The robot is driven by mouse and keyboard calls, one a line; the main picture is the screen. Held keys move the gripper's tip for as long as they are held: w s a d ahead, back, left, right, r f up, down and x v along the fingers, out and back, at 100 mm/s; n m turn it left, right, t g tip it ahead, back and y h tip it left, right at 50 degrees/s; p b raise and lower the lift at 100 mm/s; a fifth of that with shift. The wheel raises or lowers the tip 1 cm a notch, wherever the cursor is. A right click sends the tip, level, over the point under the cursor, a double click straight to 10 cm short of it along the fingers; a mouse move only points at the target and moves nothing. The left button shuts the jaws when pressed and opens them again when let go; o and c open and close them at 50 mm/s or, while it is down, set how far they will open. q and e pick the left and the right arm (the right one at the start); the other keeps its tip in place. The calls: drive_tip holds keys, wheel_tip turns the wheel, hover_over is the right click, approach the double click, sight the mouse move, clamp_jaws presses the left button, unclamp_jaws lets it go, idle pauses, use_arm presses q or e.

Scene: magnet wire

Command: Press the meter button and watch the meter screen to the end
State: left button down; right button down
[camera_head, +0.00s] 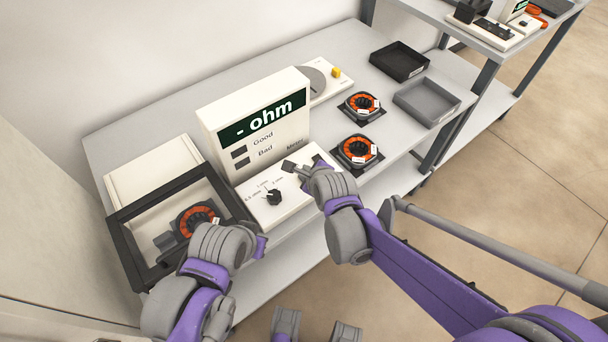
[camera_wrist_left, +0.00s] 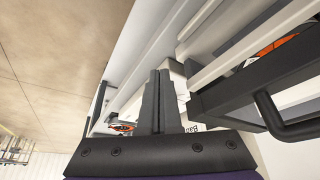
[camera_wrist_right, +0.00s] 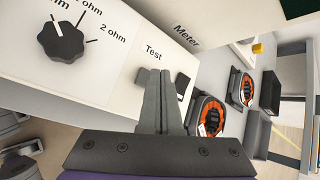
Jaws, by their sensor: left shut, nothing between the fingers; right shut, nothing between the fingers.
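The white meter (camera_head: 254,110) stands on the bench, its dark green screen (camera_head: 262,119) reading "- ohm". Below it, the Good and Bad indicators are both dark. On the meter's sloping base is a black range knob (camera_head: 273,197), also in the right wrist view (camera_wrist_right: 60,42). My left gripper (camera_head: 262,244) is shut and empty, low by the bench's front edge.
A black-framed fixture (camera_head: 129,211) with an orange-wound ring (camera_head: 196,219) in it stands left of the meter. Two more orange rings (camera_head: 362,103) (camera_head: 357,151) lie on dark pads to the right. A black tray (camera_head: 399,62) and a grey tray (camera_head: 427,101) are beyond them.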

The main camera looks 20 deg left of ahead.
drive_tip(key=shift+f, duration=0.1)
idle(0.6)
drive_tip(key=shift+f+b, duration=0.3)
drive_tip(key=shift+f, duration=0.05)
drive_tip(key=shift+f+b, duration=0.3)
drive_tip(key=shift+f, duration=0.15)
idle(0.5)
drive_tip(key=shift+r, duration=0.1)
drive_tip(key=shift+r+p, duration=0.75)
drive_tip(key=shift+r, duration=0.05)
drive_tip(key=shift+r+p, duration=1.9)
drive_tip(key=shift+r, duration=0.65)
drive_tip(key=shift+f, duration=0.1)
